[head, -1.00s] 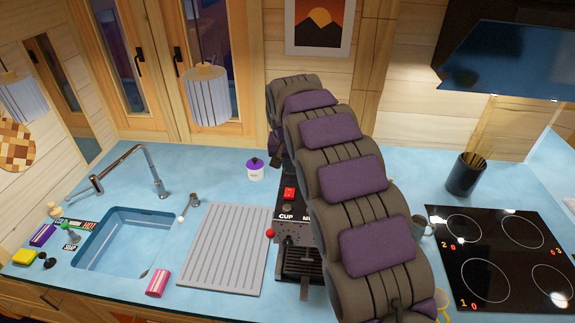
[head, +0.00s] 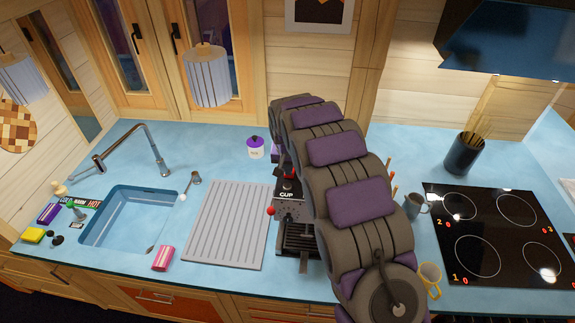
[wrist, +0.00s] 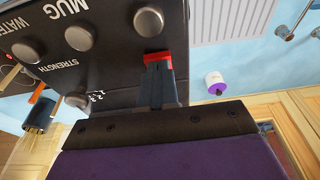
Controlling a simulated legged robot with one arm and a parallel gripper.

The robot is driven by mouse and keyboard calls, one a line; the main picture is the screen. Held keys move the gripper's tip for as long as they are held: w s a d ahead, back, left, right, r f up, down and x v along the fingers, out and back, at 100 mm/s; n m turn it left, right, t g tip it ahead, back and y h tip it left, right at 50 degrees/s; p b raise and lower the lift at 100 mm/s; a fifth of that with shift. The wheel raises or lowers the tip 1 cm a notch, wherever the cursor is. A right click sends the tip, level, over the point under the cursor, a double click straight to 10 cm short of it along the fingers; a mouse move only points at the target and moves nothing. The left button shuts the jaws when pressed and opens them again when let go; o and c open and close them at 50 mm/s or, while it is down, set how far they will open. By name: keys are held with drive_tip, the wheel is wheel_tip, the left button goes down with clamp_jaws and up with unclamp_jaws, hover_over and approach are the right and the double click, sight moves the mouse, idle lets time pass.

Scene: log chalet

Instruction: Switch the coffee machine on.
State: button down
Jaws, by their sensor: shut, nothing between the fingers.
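The coffee machine (head: 291,209) is a dark box on the blue counter, partly hidden behind my arm in the head view. Its black panel with silver knobs and the words MUG and STRENGTH fills the upper left of the wrist view (wrist: 105,70). A red switch (wrist: 157,57) sits at the panel's edge; it shows small and partly covered in the head view (head: 289,174). My gripper (wrist: 166,74) is shut and empty, its tips right at the red switch and seemingly touching it. The fingers cover part of the switch, so its position cannot be told.
A grey drainer mat (head: 228,225) and sink (head: 128,219) lie left of the machine. A grey mug (head: 413,206), a yellow mug (head: 430,280) and the black hob (head: 490,235) are on the right. A purple-lidded jar (head: 256,147) stands behind the mat.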

drive_tip(key=b, duration=0.1)
drive_tip(key=f+t+b, duration=0.1)
drive_tip(key=shift+s+b, duration=0.25)
drive_tip(key=shift+b, duration=0.05)
drive_tip(key=shift+a+r, duration=0.1)
drive_tip(key=shift+r, duration=0.1)
drive_tip(key=shift+w, duration=0.2)
drive_tip(key=shift+w+r, duration=0.25)
drive_tip(key=shift+w, duration=0.35)
drive_tip(key=shift+r, duration=0.1)
